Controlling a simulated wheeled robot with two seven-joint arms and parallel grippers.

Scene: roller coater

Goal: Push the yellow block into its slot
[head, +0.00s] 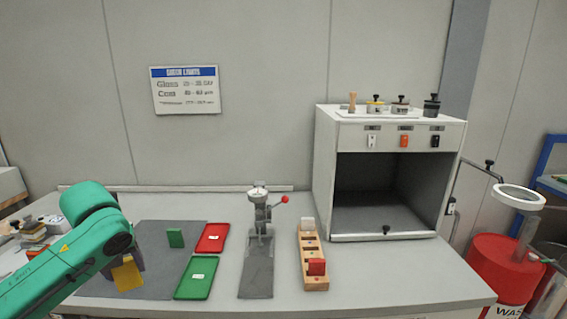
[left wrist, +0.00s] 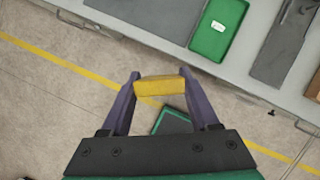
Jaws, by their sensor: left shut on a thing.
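My left gripper (left wrist: 160,88) is shut on the yellow block (left wrist: 160,86), which spans between its two fingers in the left wrist view. In the head view the yellow block (head: 127,274) shows over the left part of the dark mat, with the gripper mostly hidden behind my green arm. The wooden slotted rack (head: 313,283) stands right of the middle of the table, well to the right of the block. It holds a red block (head: 317,267) near its front and a whitish block (head: 307,224) at its back. My right gripper is not in view.
A green block (head: 175,238) stands on the dark mat (head: 160,290). A red tray (head: 212,238) and a green tray (head: 197,278) lie beside it. A lever press (head: 259,220) stands between the trays and rack. An open cabinet (head: 390,180) is behind right.

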